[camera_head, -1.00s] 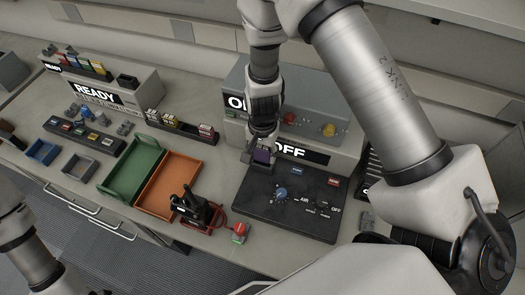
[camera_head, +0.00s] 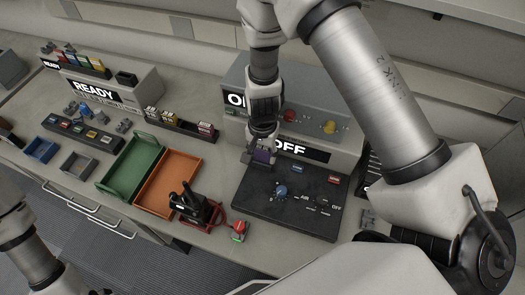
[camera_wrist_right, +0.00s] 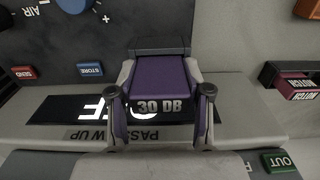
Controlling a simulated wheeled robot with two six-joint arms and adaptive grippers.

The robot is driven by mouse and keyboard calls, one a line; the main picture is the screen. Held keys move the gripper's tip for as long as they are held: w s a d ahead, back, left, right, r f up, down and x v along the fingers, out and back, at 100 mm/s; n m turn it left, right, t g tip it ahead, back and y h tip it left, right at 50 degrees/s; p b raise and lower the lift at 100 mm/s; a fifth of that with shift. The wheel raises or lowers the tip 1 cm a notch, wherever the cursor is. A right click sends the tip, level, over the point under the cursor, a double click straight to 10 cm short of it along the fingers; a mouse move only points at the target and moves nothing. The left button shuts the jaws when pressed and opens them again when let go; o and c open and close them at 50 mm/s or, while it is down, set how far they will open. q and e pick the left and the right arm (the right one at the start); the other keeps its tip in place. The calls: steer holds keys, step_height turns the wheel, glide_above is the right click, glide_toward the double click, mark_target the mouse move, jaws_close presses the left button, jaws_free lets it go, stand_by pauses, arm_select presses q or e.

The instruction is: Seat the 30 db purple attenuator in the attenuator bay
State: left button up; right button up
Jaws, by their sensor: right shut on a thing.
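The purple attenuator (camera_head: 263,156), marked "30 DB" in the wrist view (camera_wrist_right: 160,82), is between the fingers of my right gripper (camera_wrist_right: 160,95). The gripper is shut on it, one finger on each side. In the head view the right gripper (camera_head: 263,143) points down at the back left corner of the dark control panel. A dark grey block (camera_wrist_right: 160,45) lies right against the attenuator's far edge in the wrist view. It may be the attenuator bay; I cannot tell whether the attenuator is inside it or just touching. My left gripper is out of view.
The grey cabinet with the "OFF" display (camera_head: 300,149) stands close behind the gripper. The dark panel (camera_head: 265,205) carries a blue knob (camera_head: 281,191).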

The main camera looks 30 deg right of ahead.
steer(key=shift+f, duration=0.4)
steer(key=o, duration=1.4)
steer(key=shift+r, duration=0.1)
steer(key=shift+c, duration=0.2)
step_height(320, 180, up, 12)
